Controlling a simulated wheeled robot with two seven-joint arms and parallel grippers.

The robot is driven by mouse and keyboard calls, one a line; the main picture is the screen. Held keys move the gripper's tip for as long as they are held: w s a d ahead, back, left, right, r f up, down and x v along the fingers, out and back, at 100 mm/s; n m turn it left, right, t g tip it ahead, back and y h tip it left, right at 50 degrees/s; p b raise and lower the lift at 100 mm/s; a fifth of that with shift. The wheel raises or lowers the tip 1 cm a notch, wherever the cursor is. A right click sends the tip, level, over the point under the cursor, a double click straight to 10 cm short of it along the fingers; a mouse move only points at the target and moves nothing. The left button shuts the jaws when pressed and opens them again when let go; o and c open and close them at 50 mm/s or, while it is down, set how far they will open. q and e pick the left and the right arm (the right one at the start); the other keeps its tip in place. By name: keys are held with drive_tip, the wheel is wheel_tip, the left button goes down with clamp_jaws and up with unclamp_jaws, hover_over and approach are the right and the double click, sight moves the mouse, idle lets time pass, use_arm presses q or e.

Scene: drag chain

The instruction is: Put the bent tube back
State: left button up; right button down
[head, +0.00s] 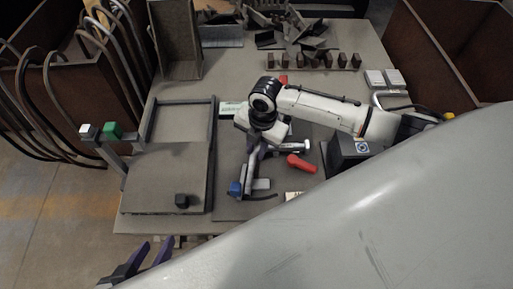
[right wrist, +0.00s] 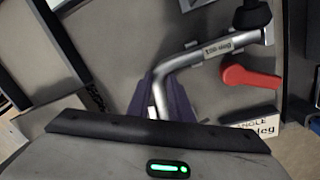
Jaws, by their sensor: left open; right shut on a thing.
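The bent tube (right wrist: 187,57) is a silver-grey metal tube with a bend and a small printed degree label. My right gripper (right wrist: 160,97) is shut on its lower leg, with the purple fingers on either side. In the head view the tube (head: 284,148) runs under my right wrist, on or just above the dark work plate; I cannot tell which. The wrist hides part of it. My left gripper (head: 140,262) is open and empty at the lower left, off the table's front edge.
A red lever (head: 300,163) lies right of the tube. A blue-capped part (head: 235,188) is in front of it. A flat grey panel (head: 165,165) with a dark knob fills the left. Several blocks stand at the back. Brown bins flank the table.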

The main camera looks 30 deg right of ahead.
drive_tip(key=shift+w+r, duration=0.1)
drive_tip(key=shift+r, duration=0.05)
drive_tip(key=shift+r+p, duration=2.4)
drive_tip(key=shift+p, duration=0.5)
